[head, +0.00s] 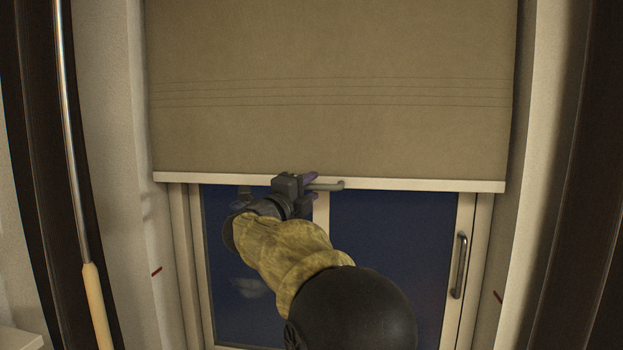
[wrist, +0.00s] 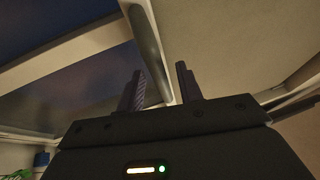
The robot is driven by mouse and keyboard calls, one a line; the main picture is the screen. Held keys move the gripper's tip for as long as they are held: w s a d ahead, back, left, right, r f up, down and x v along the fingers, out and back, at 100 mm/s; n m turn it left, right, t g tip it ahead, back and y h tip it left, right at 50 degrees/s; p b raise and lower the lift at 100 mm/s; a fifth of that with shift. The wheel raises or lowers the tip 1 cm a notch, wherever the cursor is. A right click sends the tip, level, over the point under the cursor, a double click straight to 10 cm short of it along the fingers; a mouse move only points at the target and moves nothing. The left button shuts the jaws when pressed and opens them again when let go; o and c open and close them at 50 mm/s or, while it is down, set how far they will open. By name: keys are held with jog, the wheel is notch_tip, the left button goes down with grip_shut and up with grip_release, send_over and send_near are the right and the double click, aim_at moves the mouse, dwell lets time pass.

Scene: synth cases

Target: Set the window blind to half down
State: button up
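The beige window blind (head: 330,135) hangs over the upper part of the window, its pale bottom bar (head: 430,186) nearly level. A short grey pull handle (head: 333,186) sits at the middle of this bar. My gripper (head: 312,188) is at the handle's left part, one finger above and one below it. In the wrist view my gripper (wrist: 160,80) has its two fingers apart, with a pale bar running between and beyond them; contact is not clear. Short red marks show on the left side wall (head: 157,271) and right side wall (head: 498,297), both lower than the bottom bar.
Below the blind is a dark window pane (head: 390,250) in a pale frame with a metal window handle (head: 460,265) at right. A pole with a pale grip (head: 97,305) stands at far left. My forearm covers part of the lower window.

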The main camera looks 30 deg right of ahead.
jog(key=shift+w+d+r, duration=0.1)
jog(key=shift+w+d, duration=0.15)
jog(key=shift+d, duration=0.25)
jog(key=shift+c, duration=0.3)
grip_shut()
notch_tip(320, 180, down, 27)
jog(key=b, duration=2.5)
jog(key=shift+b, duration=0.4)
